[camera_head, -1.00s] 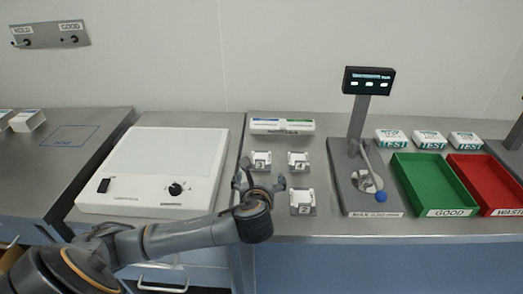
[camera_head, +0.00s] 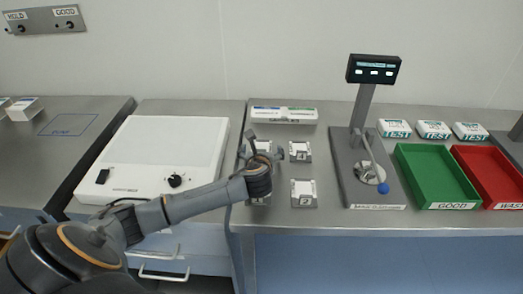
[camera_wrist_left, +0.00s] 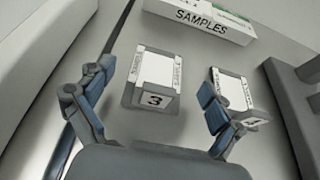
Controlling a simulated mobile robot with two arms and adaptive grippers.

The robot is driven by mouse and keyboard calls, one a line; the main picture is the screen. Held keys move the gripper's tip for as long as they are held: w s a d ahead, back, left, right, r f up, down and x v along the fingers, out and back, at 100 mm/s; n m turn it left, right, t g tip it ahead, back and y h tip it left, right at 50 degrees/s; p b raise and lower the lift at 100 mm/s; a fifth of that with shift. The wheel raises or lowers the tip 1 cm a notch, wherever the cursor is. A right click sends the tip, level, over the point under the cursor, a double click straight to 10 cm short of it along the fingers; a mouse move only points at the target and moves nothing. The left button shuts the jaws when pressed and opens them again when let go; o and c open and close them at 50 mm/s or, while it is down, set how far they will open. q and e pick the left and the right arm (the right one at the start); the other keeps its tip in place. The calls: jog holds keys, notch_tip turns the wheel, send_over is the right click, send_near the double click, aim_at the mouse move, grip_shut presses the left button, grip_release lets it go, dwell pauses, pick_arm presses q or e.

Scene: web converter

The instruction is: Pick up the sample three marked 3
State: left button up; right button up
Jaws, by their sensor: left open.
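Sample three (camera_wrist_left: 155,82) is a small white-topped block on a grey holder with a black 3 on its front. In the left wrist view it sits between the two fingers of my left gripper (camera_wrist_left: 156,78), with a gap on each side. In the head view my left gripper (camera_head: 265,149) is over the spot of sample three and mostly hides it. The gripper is open and empty. My right gripper is not in view.
Sample 4 (camera_head: 299,152) stands close to the right, partly behind my right finger in the wrist view. Sample 2 (camera_head: 304,194) is nearer the front. A samples box (camera_head: 284,114) lies behind. A white device (camera_head: 160,155) is left, a gauge stand (camera_head: 362,165) right.

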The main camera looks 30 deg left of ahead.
aim_at(262, 143)
pick_arm(q)
jog(key=shift+x, duration=1.6)
jog(key=shift+s, duration=0.1)
jog(key=c, duration=1.2)
